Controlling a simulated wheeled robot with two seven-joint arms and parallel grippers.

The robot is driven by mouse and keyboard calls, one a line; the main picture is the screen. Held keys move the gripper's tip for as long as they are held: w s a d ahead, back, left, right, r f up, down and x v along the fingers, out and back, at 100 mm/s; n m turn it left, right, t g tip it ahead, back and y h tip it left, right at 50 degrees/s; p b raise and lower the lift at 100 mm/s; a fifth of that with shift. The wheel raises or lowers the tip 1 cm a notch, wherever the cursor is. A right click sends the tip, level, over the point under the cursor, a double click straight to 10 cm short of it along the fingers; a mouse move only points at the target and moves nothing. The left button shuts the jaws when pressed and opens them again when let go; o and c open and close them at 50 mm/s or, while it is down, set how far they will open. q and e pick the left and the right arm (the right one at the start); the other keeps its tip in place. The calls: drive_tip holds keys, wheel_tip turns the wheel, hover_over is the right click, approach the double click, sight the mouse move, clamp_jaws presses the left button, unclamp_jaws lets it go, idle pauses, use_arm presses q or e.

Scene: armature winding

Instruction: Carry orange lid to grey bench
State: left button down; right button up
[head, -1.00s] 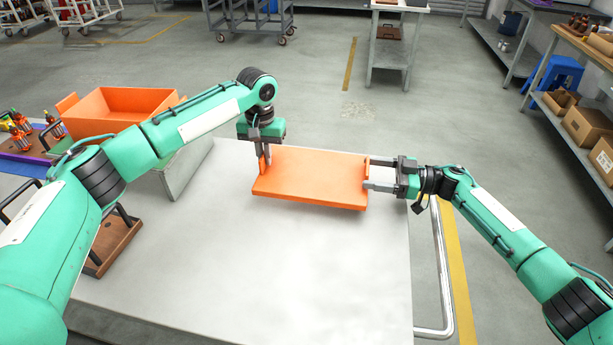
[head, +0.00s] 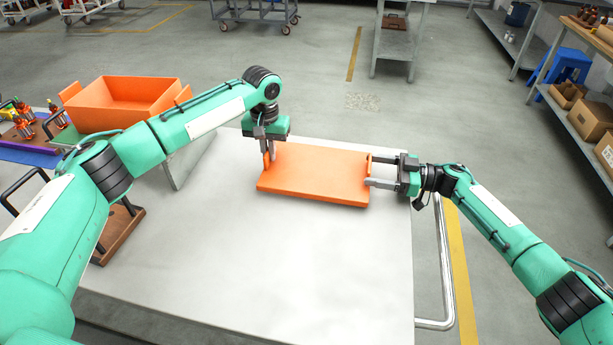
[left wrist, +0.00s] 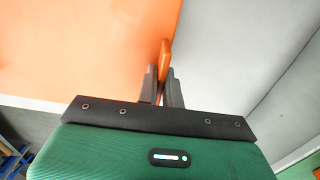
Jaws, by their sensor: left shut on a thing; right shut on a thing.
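The orange lid (head: 318,174) is a flat orange tray-like panel near the far right part of the pale table. It is low over the table top or on it; I cannot tell which. My left gripper (head: 269,158) points down and is shut on its left edge. In the left wrist view, an upright orange edge (left wrist: 165,60) of the lid stands between the fingers (left wrist: 164,82). My right gripper (head: 370,172) reaches in from the right, shut on the lid's right edge. A grey bench (head: 391,60) with a lower shelf stands beyond the table across the floor.
The pale table (head: 250,265) is bare in front. Shelves with cartons (head: 590,120) line the right.

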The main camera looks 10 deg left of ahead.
use_arm(q)
drive_tip(key=shift+f, duration=0.8)
use_arm(e)
drive_tip(key=shift+a+f, duration=0.1)
drive_tip(key=shift+f, duration=0.7)
use_arm(q)
drive_tip(key=c, duration=1.8)
unclamp_jaws()
use_arm(e)
drive_tip(key=o, duration=0.9)
drive_tip(key=shift+c, duration=0.2)
use_arm(q)
drive_tip(key=shift+o, duration=1.2)
use_arm(e)
drive_tip(key=shift+o, duration=1.3)
use_arm(q)
wheel_tip(320, 180, up, 12)
drive_tip(key=shift+f, duration=0.2)
drive_tip(key=shift+r, duration=0.15)
use_arm(e)
drive_tip(key=shift+r, duration=0.3)
wheel_tip(320, 180, up, 9)
drive_tip(key=shift+r, duration=0.15)
